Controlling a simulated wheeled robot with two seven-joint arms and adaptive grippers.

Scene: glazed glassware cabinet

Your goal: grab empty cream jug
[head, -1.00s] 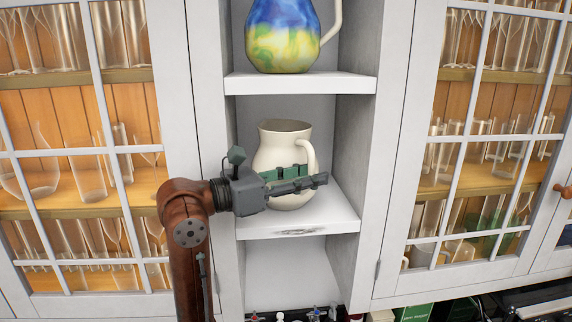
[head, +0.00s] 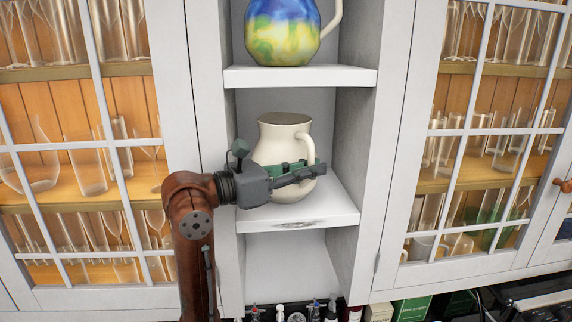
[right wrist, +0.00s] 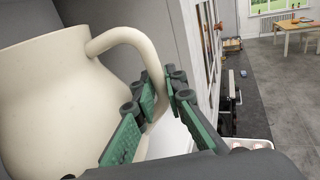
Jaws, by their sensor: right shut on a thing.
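The cream jug (head: 284,135) stands upright on the middle shelf of the open cabinet bay, its handle on the right side. My right gripper (head: 308,171) reaches across the front of the jug from the left, and its green-padded fingers are at the handle. In the right wrist view, the jug's body (right wrist: 45,100) fills the left side, and its curved handle (right wrist: 128,38) runs down between the fingers of my right gripper (right wrist: 166,88), which is shut on it. The jug's inside is too dark to make out. My left gripper is not in view.
The jug's shelf (head: 330,214) has bare space at its front and right. A blue, yellow and green pitcher (head: 283,33) stands on the shelf above (head: 300,78). Side walls and glazed doors with glassware flank the bay. Bottles stand below.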

